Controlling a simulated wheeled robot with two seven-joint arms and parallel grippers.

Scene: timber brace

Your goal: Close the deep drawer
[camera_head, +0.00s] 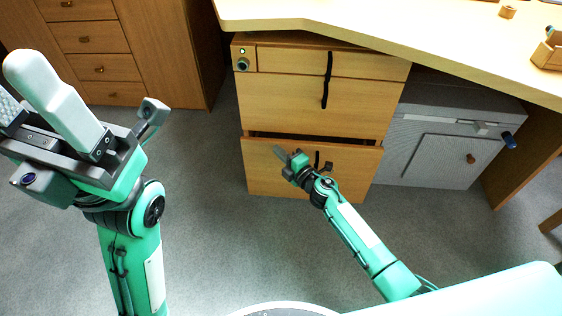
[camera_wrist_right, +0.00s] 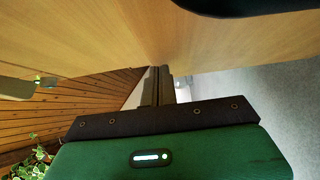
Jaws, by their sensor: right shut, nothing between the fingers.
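The deep drawer (camera_head: 270,175) is the bottom drawer of the wooden cabinet under the desk. It stands a little out, with a dark gap along its top edge. My right gripper (camera_head: 281,153) is shut and empty at its front, left of the dark handle (camera_head: 327,166), which my gripper partly hides. In the right wrist view the shut fingers (camera_wrist_right: 160,82) point at a wooden surface; whether they touch it I cannot tell. My left gripper (camera_head: 28,95) is raised at the left, well away from the cabinet, its fingers apart and empty.
Above the deep drawer are a middle drawer (camera_head: 290,100) and a shallow top drawer (camera_head: 300,61), both flush. A desk top (camera_head: 400,30) overhangs the cabinet. A grey box (camera_head: 435,150) stands to the right. The carpet (camera_head: 220,210) in front is clear.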

